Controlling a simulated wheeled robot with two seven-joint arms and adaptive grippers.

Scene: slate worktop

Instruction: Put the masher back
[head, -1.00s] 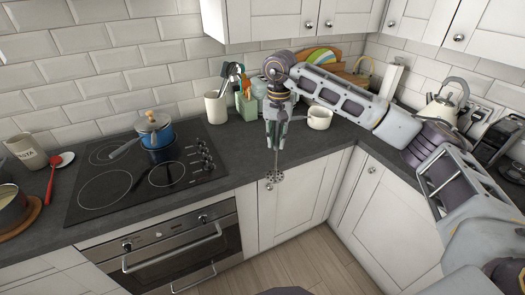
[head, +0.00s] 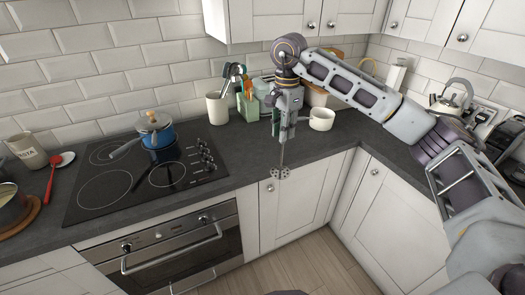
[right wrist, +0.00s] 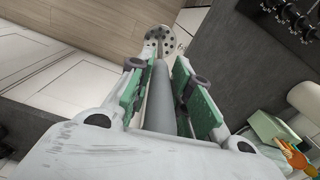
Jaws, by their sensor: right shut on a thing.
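The masher (head: 281,160) hangs upright from my right gripper (head: 284,130), with its round perforated head at the bottom, in front of the worktop edge. In the right wrist view, my right gripper (right wrist: 159,75) has its green-padded fingers on both sides of the grey masher handle (right wrist: 160,100). The perforated head shows beyond the fingertips. A cream crock (head: 217,108) holding several utensils stands on the worktop left of the gripper, apart from the masher. My left gripper is not in view.
A green holder (head: 249,108) with utensils stands beside the crock. A white pan or mug (head: 321,119) stands just right of my gripper. The hob (head: 110,187) with a blue pot (head: 157,133) is at left. Worktop in front of the crock is clear.

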